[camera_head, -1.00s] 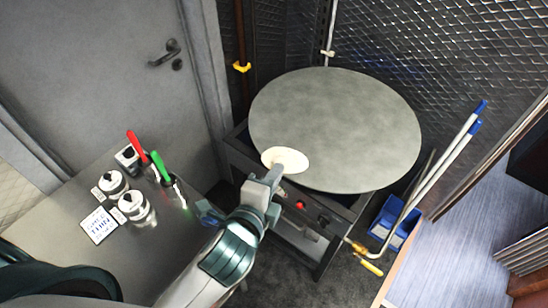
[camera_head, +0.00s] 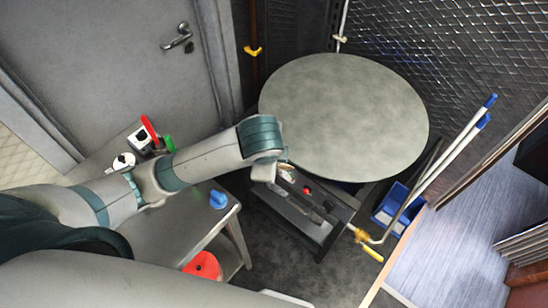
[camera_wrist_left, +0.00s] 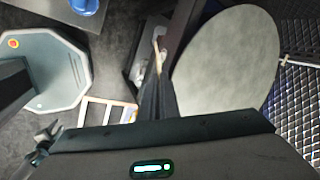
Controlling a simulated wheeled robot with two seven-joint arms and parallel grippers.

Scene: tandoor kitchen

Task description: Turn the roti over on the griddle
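The round grey griddle (camera_head: 345,115) has a bare top; it also shows in the left wrist view (camera_wrist_left: 228,65). My left gripper (camera_wrist_left: 157,75) points past the griddle's edge, its dark fingers close together. A thin tan strip at their tips looks like the roti (camera_wrist_left: 158,42) seen edge-on, held off the griddle surface beside its rim. In the head view my left arm hides most of the gripper, and a small pale patch of the roti (camera_head: 286,172) shows by the griddle's front left edge. My right gripper is not in view.
A steel table (camera_head: 165,235) with jars and a blue item (camera_head: 218,199) stands at left, with a red object (camera_head: 203,266) below. The griddle's stand (camera_head: 300,215) has a gas pipe with a yellow handle (camera_head: 369,244). A blue bin (camera_head: 392,205) with poles stands at right.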

